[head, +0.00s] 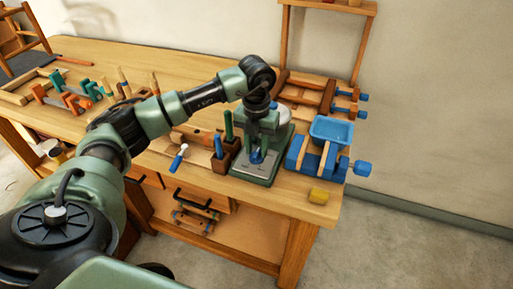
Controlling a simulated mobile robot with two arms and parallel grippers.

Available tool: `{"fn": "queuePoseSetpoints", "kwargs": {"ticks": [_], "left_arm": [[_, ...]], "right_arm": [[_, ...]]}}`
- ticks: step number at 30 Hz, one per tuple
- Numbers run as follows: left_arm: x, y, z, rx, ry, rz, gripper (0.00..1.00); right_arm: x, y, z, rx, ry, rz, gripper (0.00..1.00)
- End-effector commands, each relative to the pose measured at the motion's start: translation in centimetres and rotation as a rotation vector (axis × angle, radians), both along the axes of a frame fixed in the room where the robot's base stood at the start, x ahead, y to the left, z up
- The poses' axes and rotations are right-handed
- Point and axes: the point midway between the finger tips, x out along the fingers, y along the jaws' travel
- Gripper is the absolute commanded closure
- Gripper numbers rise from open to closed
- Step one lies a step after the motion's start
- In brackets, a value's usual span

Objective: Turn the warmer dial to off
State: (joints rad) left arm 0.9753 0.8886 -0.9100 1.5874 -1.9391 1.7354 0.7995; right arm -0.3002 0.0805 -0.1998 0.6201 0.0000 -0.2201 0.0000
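A green, box-like unit with a grey plate (247,168) stands near the right end of the workbench; it looks like the warmer. A small blue knob-like part (256,156) sits on it, and looks like the dial. Its setting is too small to read. My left arm reaches in from the left, bends down at the wrist, and its gripper (258,145) points down at the blue part. Whether the fingers touch it, and how far they are apart, I cannot tell. A white rounded thing (284,114) shows partly behind the wrist. My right gripper is not in view.
A brown block with blue- and green-handled tools (221,163) stands close left of the unit. A blue tray (332,130) sits on a blue-and-wood vise (309,158) to the right. A yellow block (319,196) lies at the front corner. Clamps (72,98) lie far left.

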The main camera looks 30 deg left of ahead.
Motion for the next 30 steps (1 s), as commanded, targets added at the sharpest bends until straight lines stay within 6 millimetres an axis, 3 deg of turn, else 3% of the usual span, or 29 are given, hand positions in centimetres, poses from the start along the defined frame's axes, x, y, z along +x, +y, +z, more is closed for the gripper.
{"fn": "queuePoseSetpoints", "kwargs": {"ticks": [11,24,30], "left_arm": [[-0.1,-0.1,0.2,0.000,0.005,-0.004,0.65],[0.0,0.0,6.7,0.000,0.002,-0.002,0.65],[-0.1,0.0,7.7,0.000,0.004,-0.002,0.65]], "right_arm": [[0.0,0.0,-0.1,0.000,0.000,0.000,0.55],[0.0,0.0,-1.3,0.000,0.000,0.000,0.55],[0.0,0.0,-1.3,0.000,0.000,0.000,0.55]]}}
